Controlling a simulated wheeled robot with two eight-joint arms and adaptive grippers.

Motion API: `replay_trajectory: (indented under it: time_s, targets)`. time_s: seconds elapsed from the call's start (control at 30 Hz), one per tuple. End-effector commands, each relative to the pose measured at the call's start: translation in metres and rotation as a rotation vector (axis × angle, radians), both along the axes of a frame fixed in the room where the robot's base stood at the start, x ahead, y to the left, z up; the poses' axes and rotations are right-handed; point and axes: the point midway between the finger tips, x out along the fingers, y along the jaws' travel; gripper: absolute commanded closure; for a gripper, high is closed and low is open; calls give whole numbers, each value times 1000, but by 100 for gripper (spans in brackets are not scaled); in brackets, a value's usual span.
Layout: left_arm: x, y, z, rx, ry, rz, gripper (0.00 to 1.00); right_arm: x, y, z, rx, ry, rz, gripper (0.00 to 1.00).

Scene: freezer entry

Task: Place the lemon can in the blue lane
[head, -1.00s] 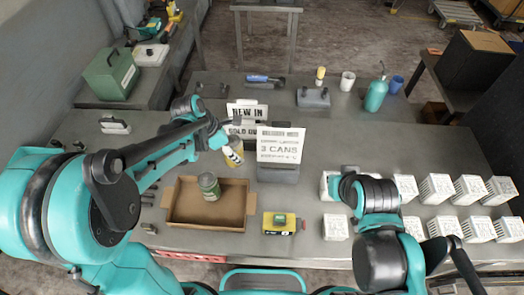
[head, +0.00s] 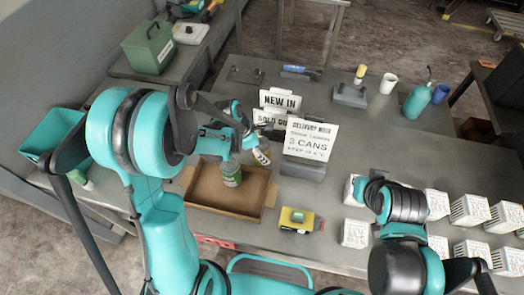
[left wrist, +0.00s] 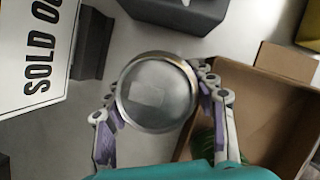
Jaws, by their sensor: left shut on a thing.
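The yellow-and-white can (head: 262,156), which I take for the lemon can, stands just behind the cardboard box, close to the signs. My left gripper (head: 253,143) is shut on it. The left wrist view shows its round metal lid (left wrist: 157,92) between the two fingers, between the sold-out sign (left wrist: 38,48) and the box (left wrist: 270,118). I cannot tell whether the can is clear of the table. A green can (head: 231,174) is inside the box; a bit of it shows below the right finger in the left wrist view. No blue lane can be made out. My right gripper is hidden.
The open cardboard box (head: 222,208) lies on the grey table. A delivery notice (head: 310,140) stands to its right, a yellow device (head: 298,220) in front of that. Several white cartons (head: 470,210) fill the right side. A teal bottle (head: 417,101) stands at the back.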

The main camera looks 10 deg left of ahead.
Motion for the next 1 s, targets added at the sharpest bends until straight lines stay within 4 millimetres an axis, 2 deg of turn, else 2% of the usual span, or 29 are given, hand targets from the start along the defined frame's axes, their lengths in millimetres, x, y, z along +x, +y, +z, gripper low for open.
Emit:
replay_trajectory:
  time_s: [0.23, 0.27, 0.3, 0.33, 0.73, 0.87, 1.0]
  targets:
    - [0, 0, -3, 0, 0, 0, 88, 0, 0, -4, 0, 0, 0, 100]
    - [0, 0, -3, 0, 0, 0, 39, 0, 0, -3, 0, 0, 0, 100]
    - [0, 0, -2, 0, 0, 0, 29, 0, 0, -3, 0, 0, 0, 100]
    - [0, 0, -2, 0, 0, 0, 24, 0, 0, -2, 0, 0, 0, 100]
    - [0, 0, 4, 0, 0, 0, 24, 0, 0, 3, 0, 0, 0, 100]
    - [-4, 8, 23, 0, 1, 2, 24, 0, 0, 8, 0, 0, 0, 100]
    - [-10, 19, 53, 0, 1, 2, 24, 0, 0, 16, 0, 0, 0, 100]
